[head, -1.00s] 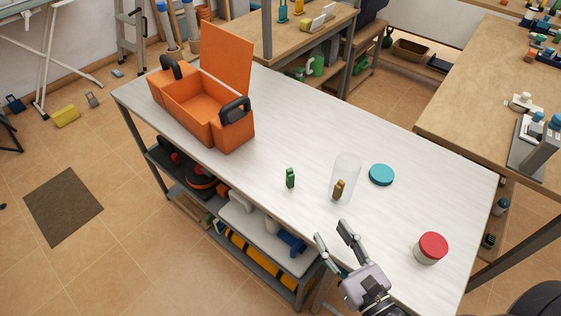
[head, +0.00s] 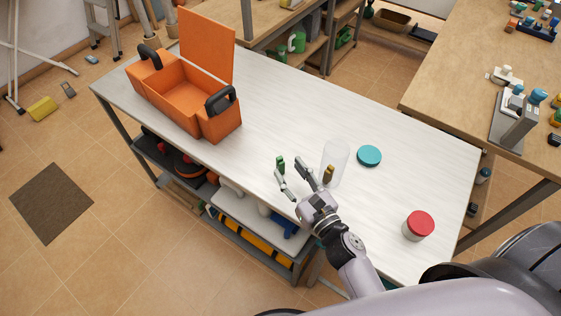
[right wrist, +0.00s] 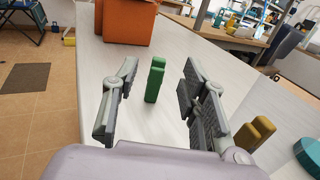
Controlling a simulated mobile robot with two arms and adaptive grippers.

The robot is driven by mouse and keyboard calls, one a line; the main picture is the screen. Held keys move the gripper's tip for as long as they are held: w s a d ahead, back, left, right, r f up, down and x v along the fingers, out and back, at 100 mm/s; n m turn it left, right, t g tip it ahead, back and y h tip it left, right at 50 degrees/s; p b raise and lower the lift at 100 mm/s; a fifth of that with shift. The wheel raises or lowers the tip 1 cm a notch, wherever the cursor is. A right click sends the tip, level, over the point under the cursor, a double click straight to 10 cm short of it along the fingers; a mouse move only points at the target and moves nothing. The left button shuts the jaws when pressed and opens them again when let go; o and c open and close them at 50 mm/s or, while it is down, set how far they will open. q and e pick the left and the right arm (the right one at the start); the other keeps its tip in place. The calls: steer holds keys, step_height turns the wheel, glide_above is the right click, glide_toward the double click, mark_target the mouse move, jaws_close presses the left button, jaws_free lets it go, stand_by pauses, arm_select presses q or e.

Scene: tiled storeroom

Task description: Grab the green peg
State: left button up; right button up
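The green peg (head: 280,163) stands upright on the white table (head: 262,127), left of a clear jar. My right gripper (head: 293,173) is open and empty, with its fingertips just short of the peg. In the right wrist view the peg (right wrist: 155,79) shows between and beyond the two open fingers (right wrist: 157,88), apart from both. The peg's lower part is partly hidden by a fingertip in the head view. My left gripper is not in view.
A clear jar (head: 336,154) with a brown peg (head: 328,174) stands close right of my right gripper. A teal lid (head: 369,155) and a red-lidded jar (head: 418,225) are farther right. An open orange toolbox (head: 188,97) stands at the table's far left.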

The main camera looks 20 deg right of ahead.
mark_target(283, 162)
steer(key=p+x, duration=0.1)
steer(key=x, duration=0.4)
steer(key=shift+w+f, duration=0.1)
steer(key=shift+w, duration=0.2)
steer(key=c, duration=0.9)
